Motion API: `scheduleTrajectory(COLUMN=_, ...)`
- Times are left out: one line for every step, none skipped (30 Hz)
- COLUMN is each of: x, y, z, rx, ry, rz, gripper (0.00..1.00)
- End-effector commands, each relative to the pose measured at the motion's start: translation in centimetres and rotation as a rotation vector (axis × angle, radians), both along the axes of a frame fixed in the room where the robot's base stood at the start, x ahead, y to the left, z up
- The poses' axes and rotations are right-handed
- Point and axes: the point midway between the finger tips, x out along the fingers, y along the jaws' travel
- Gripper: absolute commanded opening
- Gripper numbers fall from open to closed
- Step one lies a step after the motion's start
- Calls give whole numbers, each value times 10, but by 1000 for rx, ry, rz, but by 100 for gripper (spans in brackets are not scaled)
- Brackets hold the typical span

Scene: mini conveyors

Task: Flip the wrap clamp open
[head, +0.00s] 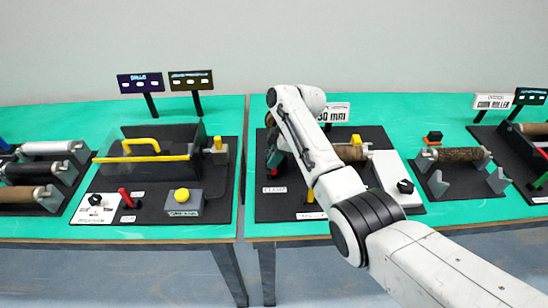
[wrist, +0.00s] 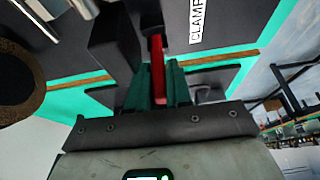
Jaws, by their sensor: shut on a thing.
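The red clamp lever (wrist: 157,52) shows in the wrist view between the green fingers of my gripper (wrist: 160,78), which are shut on it. A white CLAMP label (wrist: 201,20) lies on the dark base to its right. In the head view my gripper (head: 276,157) is at the left side of the middle station, above its CLAMP label (head: 274,190). My arm hides most of the clamp and the lever there. A brown-wrapped roller (head: 350,153) shows to the right of my arm on the same station.
The middle station's black base (head: 262,208) carries a white panel with a black knob (head: 405,187). A guarded station with a yellow button (head: 182,195) stands to the left. A brown roller on grey stands (head: 458,154) stands to the right. Green table (head: 225,109) shows between stations.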

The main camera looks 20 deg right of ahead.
Motion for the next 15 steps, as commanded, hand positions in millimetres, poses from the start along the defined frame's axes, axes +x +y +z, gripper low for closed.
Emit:
scheduleTrajectory(x=0, y=0, z=-1, rx=1, ry=-1, rz=-4, gripper=0)
scheduleTrajectory(x=0, y=0, z=-1, rx=1, ry=-1, rz=-4, gripper=0)
scheduleTrajectory(x=0, y=0, z=-1, rx=1, ry=-1, rz=-4, gripper=23)
scheduleTrajectory(x=0, y=0, z=-1, rx=1, ry=-1, rz=-4, gripper=26)
scheduleTrajectory(x=0, y=0, z=-1, rx=0, ry=-1, rz=-4, gripper=26)
scheduleTrajectory(x=0, y=0, z=-1, rx=0, ry=-1, rz=-3, gripper=26)
scheduleTrajectory(x=0, y=0, z=-1, rx=0, ry=-1, rz=-3, gripper=26)
scheduleTrajectory(x=0, y=0, z=-1, rx=0, ry=-1, rz=-3, gripper=26)
scheduleTrajectory(x=0, y=0, z=-1, rx=0, ry=-1, rz=-3, gripper=26)
scheduleTrajectory(x=0, y=0, z=-1, rx=0, ry=-1, rz=-3, gripper=26)
scheduleTrajectory(x=0, y=-1, z=0, rx=1, ry=-1, rz=-3, gripper=26)
scheduleTrajectory(x=0, y=-1, z=1, rx=0, ry=-3, rz=-2, gripper=26)
scheduleTrajectory(x=0, y=-2, z=3, rx=0, ry=-3, rz=-2, gripper=26)
scheduleTrajectory(x=0, y=-2, z=5, rx=0, ry=-3, rz=-2, gripper=26)
scheduleTrajectory(x=0, y=-4, z=8, rx=0, ry=-3, rz=-2, gripper=26)
